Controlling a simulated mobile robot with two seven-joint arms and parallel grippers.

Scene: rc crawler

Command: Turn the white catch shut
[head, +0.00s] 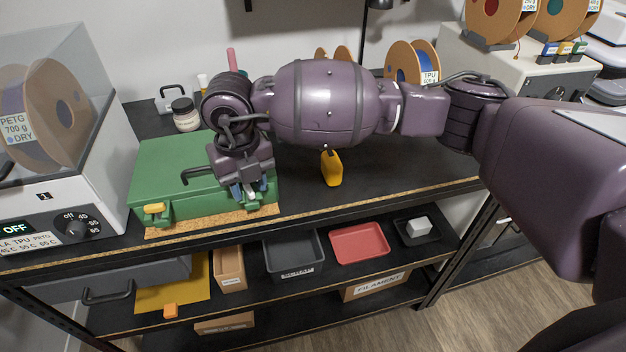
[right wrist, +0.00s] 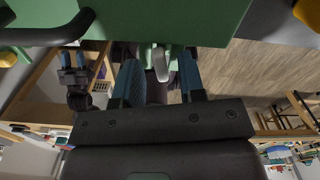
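The green case (head: 160,168) lies on the dark bench, lid down, with a yellow catch (head: 154,209) at its front left. My right gripper (head: 248,192) is at the case's front right and hides most of the white catch in the head view. In the right wrist view, the white catch (right wrist: 161,64) sticks out from the green case (right wrist: 190,18) between the blue fingers of my right gripper (right wrist: 160,78). The fingers are apart, with gaps beside the catch. My left gripper (right wrist: 74,60) shows small in the right wrist view, its blue fingertips apart and nothing seen between them.
A filament dryer (head: 50,190) stands left of the case. A yellow tag-like piece (head: 332,169) stands to the right on the bench. A red tray (head: 360,244) is on the shelf below.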

